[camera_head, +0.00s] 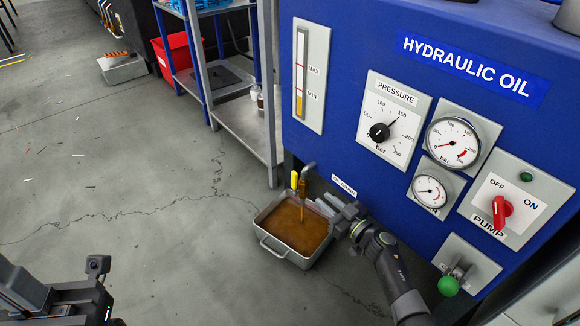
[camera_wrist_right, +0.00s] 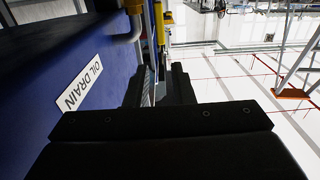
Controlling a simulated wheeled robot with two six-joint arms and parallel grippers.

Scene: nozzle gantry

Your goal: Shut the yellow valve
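The yellow valve handle (camera_head: 294,180) sits on a grey drain pipe (camera_head: 308,169) low on the blue tank. A thin brown stream falls from it into the metal tray (camera_head: 268,246), which holds brown oil. My right gripper (camera_head: 328,203) is just right of the valve, apart from it, over the tray's right edge. In the right wrist view its two fingers (camera_wrist_right: 160,85) stand apart with nothing gripped, and the yellow valve (camera_wrist_right: 160,25) shows beyond the tips. My left gripper (camera_head: 88,295) is at the lower left, far from the valve; its fingers cannot be made out.
The blue tank (camera_head: 340,150) carries gauges, a red pump switch (camera_head: 502,210) and a green-knobbed lever (camera_head: 448,286). A metal shelf (camera_head: 245,125) stands left of the tank, with a red bin (camera_head: 178,54) behind. The cracked grey floor left of the tray is mostly clear.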

